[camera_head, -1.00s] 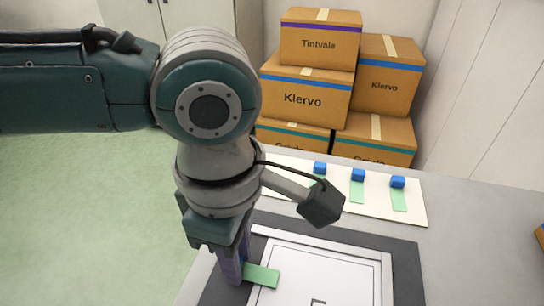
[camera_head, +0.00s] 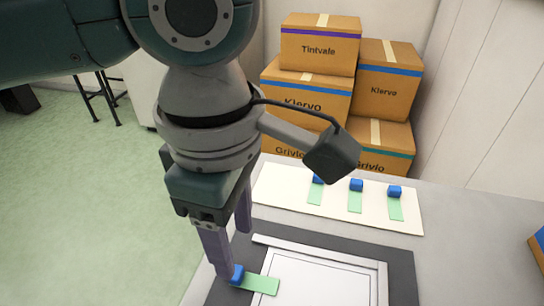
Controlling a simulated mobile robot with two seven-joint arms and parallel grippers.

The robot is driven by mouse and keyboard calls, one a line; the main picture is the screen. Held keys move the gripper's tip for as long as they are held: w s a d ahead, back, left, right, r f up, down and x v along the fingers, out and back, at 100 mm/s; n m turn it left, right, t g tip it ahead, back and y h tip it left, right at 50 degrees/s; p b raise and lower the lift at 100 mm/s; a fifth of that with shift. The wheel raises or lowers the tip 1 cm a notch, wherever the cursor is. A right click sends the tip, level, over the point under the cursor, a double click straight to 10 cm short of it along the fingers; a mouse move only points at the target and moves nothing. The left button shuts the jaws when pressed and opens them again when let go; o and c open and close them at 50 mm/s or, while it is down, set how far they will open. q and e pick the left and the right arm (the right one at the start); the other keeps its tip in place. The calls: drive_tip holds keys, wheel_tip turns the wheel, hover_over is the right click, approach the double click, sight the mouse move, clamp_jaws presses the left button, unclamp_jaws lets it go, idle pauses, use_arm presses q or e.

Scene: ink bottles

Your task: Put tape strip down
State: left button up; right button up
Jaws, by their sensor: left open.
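A green tape strip (camera_head: 262,284) with a blue block (camera_head: 237,274) at its left end lies at the left edge of the white framed panel (camera_head: 325,285). It reaches from the dark mat onto the panel's frame. My left gripper (camera_head: 234,255) is above and beside the blue end, with its two purple fingers apart. One finger is close to the blue block; I cannot tell if they touch. Several more green strips with blue ends lie on a white board (camera_head: 375,216) behind the panel. My right gripper is not in view.
The dark mat (camera_head: 402,275) lies under the panel on a grey table (camera_head: 460,240). Stacked cardboard boxes (camera_head: 388,85) stand behind the white board. Part of another box (camera_head: 538,247) shows at the right edge.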

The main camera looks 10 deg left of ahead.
use_arm(q)
wheel_tip(320, 180, up, 5)
drive_tip(key=s+d+f+m+t+h, duration=0.2)
drive_tip(key=s+d+m+h, duration=0.3)
drive_tip(key=m, duration=0.6)
drive_tip(key=s+a+f+m+y, duration=0.1)
drive_tip(key=s+a+m+y, duration=0.1)
drive_tip(key=a, duration=0.5)
drive_tip(key=s+a+f+m+t+y, duration=0.1)
drive_tip(key=s+a+f+m+y, duration=0.1)
drive_tip(key=s+a+m, duration=0.3)
drive_tip(key=shift+a+m+t+y+p, duration=0.35)
drive_tip(key=shift+a+m, duration=0.45)
drive_tip(key=shift+a, duration=0.4)
drive_tip(key=shift+s+r, duration=0.1)
